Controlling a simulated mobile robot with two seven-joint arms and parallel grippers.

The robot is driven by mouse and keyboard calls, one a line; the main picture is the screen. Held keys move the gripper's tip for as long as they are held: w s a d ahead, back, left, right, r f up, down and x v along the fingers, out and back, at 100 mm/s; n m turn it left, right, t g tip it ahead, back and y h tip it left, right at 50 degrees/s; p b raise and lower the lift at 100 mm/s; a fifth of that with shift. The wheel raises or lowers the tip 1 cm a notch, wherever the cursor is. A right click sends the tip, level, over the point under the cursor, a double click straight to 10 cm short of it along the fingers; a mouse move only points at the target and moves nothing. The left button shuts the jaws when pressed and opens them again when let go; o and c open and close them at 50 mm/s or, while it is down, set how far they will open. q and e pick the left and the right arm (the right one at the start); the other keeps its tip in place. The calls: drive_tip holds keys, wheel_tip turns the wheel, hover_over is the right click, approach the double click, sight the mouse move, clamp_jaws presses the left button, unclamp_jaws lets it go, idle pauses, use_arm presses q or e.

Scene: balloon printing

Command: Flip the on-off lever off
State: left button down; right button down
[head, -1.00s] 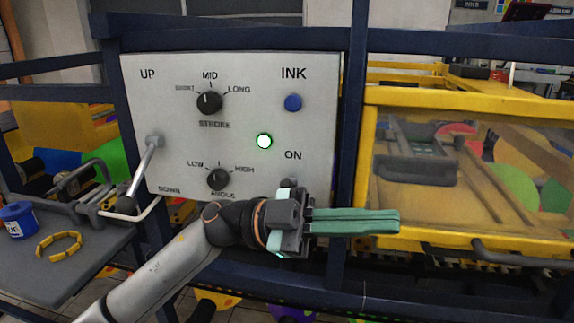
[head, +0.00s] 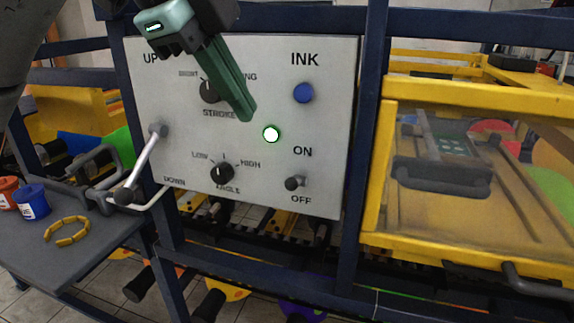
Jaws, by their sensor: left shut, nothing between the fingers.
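The on-off lever (head: 293,184) is a small dark toggle with a pale base, low on the right of the white control panel (head: 330,125). It sits between the labels ON and OFF; its tip points toward me and slightly left and down, but its exact setting is hard to tell. A round light (head: 271,134) above it glows white with a green rim. My left gripper (head: 246,114) is shut and empty, in front of the panel's upper left, fingers pointing down and right. It is above and left of the lever, clear of it. My right gripper is out of view.
The panel also has a blue ink button (head: 303,92), a stroke knob (head: 209,93) partly hidden by my gripper, an angle knob (head: 222,173) and an up-down lever (head: 143,165). A grey table (head: 95,240) holds ink pots and a yellow ring. A yellow-framed window (head: 470,185) stands right.

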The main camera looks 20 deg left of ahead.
sight(288, 181)
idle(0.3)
use_arm(q)
drive_tip(key=p+x, duration=0.2)
drive_tip(key=x, duration=1.2)
drive_tip(key=shift+w+r, duration=0.1)
